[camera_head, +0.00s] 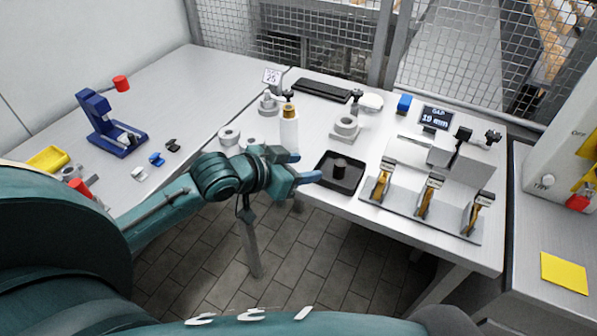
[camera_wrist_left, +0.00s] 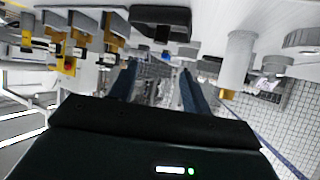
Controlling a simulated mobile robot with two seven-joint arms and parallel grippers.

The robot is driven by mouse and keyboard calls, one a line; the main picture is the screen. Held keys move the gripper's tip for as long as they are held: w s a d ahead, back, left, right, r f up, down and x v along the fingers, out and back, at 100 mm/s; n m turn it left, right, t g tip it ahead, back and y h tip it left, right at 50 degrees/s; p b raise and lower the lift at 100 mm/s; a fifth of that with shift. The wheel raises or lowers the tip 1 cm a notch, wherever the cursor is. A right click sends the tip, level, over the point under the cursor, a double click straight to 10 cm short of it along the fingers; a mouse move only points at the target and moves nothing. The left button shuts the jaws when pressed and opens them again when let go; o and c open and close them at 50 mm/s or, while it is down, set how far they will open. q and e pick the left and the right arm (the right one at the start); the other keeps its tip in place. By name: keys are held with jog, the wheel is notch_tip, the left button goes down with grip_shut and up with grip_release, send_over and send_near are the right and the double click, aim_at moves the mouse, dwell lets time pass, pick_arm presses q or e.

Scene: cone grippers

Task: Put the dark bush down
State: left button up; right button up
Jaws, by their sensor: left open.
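The dark bush (camera_head: 339,167) is a short dark cylinder standing upright in a black square tray (camera_head: 349,184) near the table's front edge. My left gripper (camera_head: 306,166) is open and empty, just left of the tray and apart from the bush. In the left wrist view the black tray (camera_wrist_left: 143,16) shows at the top, with the dark bush (camera_wrist_left: 162,34) by it, beyond the two blue fingers (camera_wrist_left: 158,88). My right gripper is not in view.
A white bottle with a gold collar (camera_head: 289,130) stands behind my left gripper. A blue press (camera_head: 113,135) is at far left.

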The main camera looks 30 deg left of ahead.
pick_arm(q)
jog(key=s+d+f+n, duration=0.1)
jog(key=s+d+f, duration=0.2)
jog(key=s+f, duration=0.5)
jog(key=s+d+f+y, duration=0.1)
jog(key=s+d+f, duration=0.2)
jog(key=s+f, duration=0.5)
jog(key=shift+d+f+n+g+y+p, duration=0.2)
jog(key=shift+f+n+g+y+p, duration=0.1)
jog(key=shift+n+p, duration=0.15)
